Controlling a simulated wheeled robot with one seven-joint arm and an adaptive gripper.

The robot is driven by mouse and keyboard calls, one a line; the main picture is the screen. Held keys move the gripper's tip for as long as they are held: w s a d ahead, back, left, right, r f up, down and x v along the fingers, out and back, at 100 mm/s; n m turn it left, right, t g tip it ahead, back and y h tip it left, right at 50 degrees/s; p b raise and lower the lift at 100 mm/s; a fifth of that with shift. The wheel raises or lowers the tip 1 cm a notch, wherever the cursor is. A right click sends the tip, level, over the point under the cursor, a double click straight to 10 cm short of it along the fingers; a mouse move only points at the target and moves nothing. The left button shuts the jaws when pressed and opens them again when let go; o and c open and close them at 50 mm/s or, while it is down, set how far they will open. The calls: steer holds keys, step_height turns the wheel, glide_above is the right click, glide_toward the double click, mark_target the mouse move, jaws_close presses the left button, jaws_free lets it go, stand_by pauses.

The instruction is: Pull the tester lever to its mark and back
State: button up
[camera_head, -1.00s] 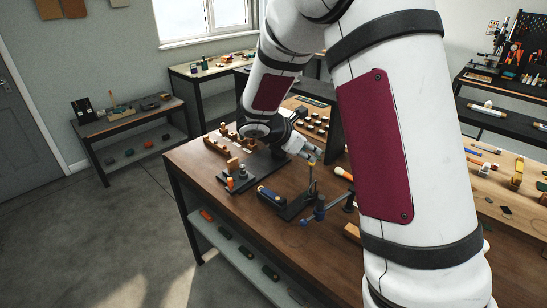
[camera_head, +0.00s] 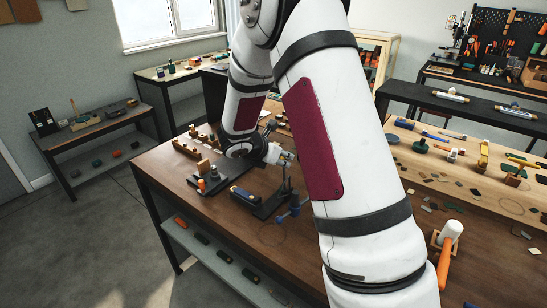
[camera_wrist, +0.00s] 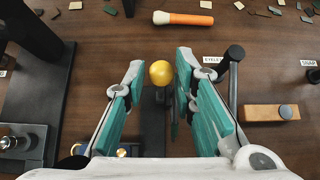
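The tester (camera_head: 262,207) is a dark base on the wooden bench, with a thin upright lever (camera_head: 286,184) at its right end. In the wrist view the lever's yellow ball knob (camera_wrist: 160,73) is between my open fingers, seen from above, with visible gaps on both sides. My gripper (camera_wrist: 160,66) has teal pads and holds nothing. In the head view my gripper (camera_head: 287,158) is at the lever's top, and the knob is hard to make out there. The lever's mark cannot be made out.
A black post (camera_wrist: 234,72) stands just right of my fingers in the wrist view. An orange-handled tool (camera_wrist: 184,18) lies beyond them. A dark plate with a fixture (camera_head: 208,181) is left of the tester. My arm hides the bench's right part.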

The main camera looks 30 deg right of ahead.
steer(key=shift+s+r, duration=0.1)
steer(key=shift+r, duration=0.1)
steer(key=shift+c, duration=1.3)
steer(key=shift+a, duration=0.1)
steer(key=a, duration=0.1)
steer(key=s+a+f, duration=0.1)
steer(key=a, duration=0.2)
steer(key=shift+s+f+p, duration=0.15)
steer(key=shift+s+p, duration=0.15)
steer(key=shift+s+a+f, duration=0.2)
steer(key=shift+a+f, duration=0.2)
steer(key=shift+a, duration=0.2)
steer(key=shift+s+a+f, duration=0.25)
steer(key=shift+a+f, duration=0.15)
steer(key=shift+a, duration=0.25)
steer(key=shift+s+a+f, duration=0.2)
steer(key=shift+a+f, duration=0.2)
steer(key=shift+a, duration=0.2)
steer(key=shift+a, duration=0.1)
